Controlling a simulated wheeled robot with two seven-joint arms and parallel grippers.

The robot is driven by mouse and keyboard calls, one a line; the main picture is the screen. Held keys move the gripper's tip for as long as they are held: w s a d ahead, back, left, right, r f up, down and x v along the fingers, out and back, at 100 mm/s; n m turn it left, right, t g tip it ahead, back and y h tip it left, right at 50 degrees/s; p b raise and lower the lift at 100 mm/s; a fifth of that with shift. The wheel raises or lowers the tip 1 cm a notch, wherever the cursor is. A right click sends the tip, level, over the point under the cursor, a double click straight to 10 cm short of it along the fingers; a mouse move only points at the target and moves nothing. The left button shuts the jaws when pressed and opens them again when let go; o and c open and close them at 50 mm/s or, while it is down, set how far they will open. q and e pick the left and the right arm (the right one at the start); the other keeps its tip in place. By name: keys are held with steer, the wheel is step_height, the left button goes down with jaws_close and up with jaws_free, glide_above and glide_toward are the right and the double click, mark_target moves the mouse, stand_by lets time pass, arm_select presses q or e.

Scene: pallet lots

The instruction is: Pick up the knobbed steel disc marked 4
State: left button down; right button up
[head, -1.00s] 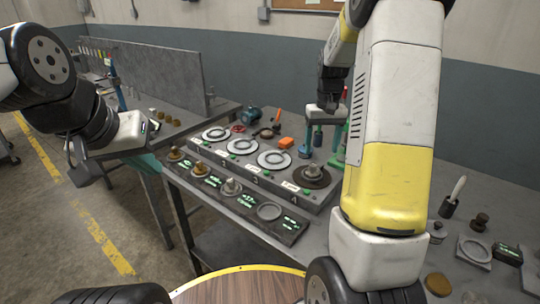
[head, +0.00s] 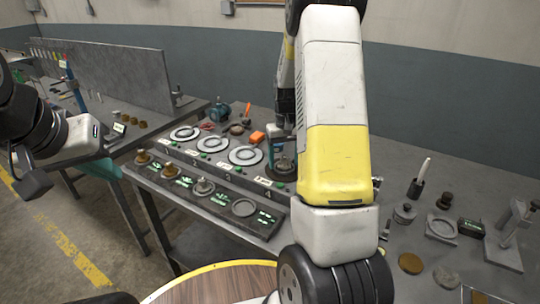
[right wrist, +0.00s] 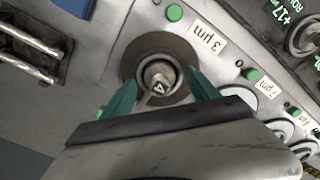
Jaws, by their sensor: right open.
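The knobbed steel disc marked 4 (right wrist: 160,76) sits on a dark brown round pad (right wrist: 130,68) at the station labelled 3 µm. Its knob and the 4 on top show clearly in the right wrist view. My right gripper (right wrist: 164,96) is open, with its green fingers on either side of the disc and nothing visibly gripped. In the head view the disc is mostly hidden by my right arm, and the pad (head: 281,172) shows only partly. My left gripper (head: 32,178) is at the left edge, away from the bench; its jaws are unclear.
A row of light ring plates (head: 246,156) lies left of the pad on the raised block. A front rack (head: 216,205) holds knobbed pieces and lit displays. Loose parts stand at the right.

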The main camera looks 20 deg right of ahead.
jaws_close()
steer(key=shift+r, duration=0.1)
